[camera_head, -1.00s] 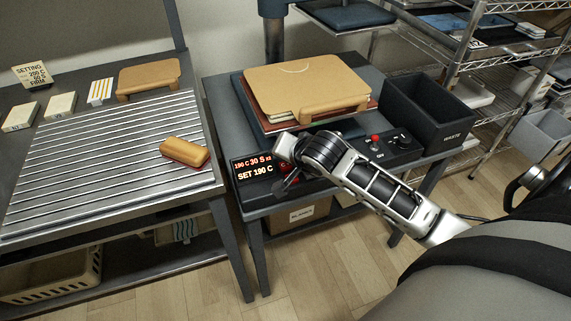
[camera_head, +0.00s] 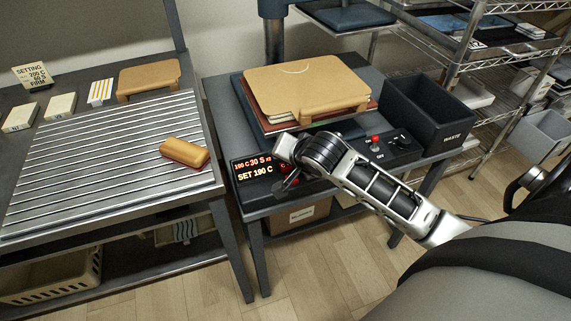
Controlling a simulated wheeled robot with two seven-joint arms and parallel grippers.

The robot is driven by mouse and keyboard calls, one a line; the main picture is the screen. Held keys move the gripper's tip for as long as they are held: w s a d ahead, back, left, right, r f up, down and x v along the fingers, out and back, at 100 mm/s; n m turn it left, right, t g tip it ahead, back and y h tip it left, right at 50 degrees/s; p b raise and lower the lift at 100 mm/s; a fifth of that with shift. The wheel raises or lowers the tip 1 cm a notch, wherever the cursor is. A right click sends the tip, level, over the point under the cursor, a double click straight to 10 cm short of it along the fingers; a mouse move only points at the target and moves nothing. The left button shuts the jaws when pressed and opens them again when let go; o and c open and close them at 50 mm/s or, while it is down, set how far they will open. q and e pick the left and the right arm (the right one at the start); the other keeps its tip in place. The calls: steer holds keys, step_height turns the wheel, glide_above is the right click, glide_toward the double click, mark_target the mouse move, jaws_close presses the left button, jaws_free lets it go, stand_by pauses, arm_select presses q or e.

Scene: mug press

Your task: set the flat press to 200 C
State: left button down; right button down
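The flat press has a dark control panel with a display (camera_head: 254,170) that reads SET 190 C, with a smaller line of 190 C 30 S above it. My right gripper (camera_head: 287,187) is at the panel, just right of the display, at the end of the arm that comes in from the right. Its fingers are small and partly hidden by the wrist, so I cannot tell their opening or exact contact. Red controls (camera_head: 295,181) show partly behind it. A setting card (camera_head: 35,75) at the far left reads 200 C, 60 S, FIRM. My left gripper is not in view.
A tan board stack (camera_head: 305,90) lies on the press. A slatted metal table (camera_head: 110,150) with a tan block (camera_head: 184,152) is at left.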

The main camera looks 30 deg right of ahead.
steer(key=shift+f, duration=0.1)
stand_by(0.7)
steer(key=shift+f, duration=0.3)
steer(key=shift+f, duration=0.55)
stand_by(0.8)
steer(key=shift+r+p, duration=0.95)
steer(key=shift+p, duration=0.35)
step_height(320, 180, up, 5)
steer(key=p, duration=0.6)
